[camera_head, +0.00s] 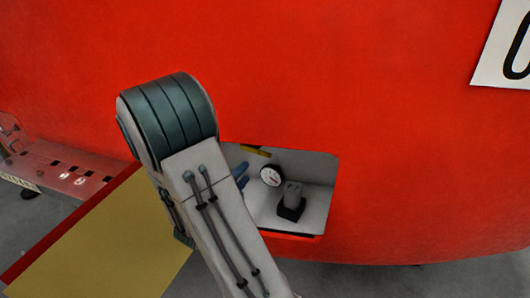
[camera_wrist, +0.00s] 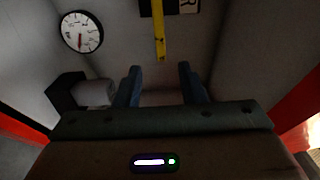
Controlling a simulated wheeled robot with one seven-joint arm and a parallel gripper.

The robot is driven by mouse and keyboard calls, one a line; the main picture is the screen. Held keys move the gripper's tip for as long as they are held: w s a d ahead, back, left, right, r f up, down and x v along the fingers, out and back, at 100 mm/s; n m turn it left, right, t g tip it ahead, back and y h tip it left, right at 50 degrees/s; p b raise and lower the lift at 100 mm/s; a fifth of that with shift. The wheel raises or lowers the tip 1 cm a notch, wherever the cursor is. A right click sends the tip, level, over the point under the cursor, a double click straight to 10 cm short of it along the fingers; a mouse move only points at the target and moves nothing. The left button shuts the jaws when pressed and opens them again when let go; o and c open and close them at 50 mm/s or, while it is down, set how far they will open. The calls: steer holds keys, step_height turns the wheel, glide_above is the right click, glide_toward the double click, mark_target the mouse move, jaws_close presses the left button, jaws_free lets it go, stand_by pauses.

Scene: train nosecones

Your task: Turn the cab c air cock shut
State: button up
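The air cock shows as a yellow lever (camera_wrist: 159,35) on the back wall of a grey recess in a red nosecone, hanging down from a dark mount in the wrist view. In the head view only a short yellow piece (camera_head: 256,151) shows at the recess's top edge. My gripper (camera_wrist: 160,84) is inside the recess with its two blue fingers apart. The lever lies beyond the fingertips, in line with the gap, and nothing shows between the fingers. In the head view my arm hides most of the gripper (camera_head: 241,174).
A round white gauge (camera_head: 270,176) and a grey cylinder on a black base (camera_head: 291,203) sit in the recess, also left of my fingers in the wrist view. Recess walls are close around. A yellow panel (camera_head: 110,245) stands out at lower left. A part-lettered plate is above the lever.

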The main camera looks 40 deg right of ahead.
mark_target(261, 155)
steer(key=x, duration=1.3)
steer(key=shift+d, duration=0.3)
jaws_close()
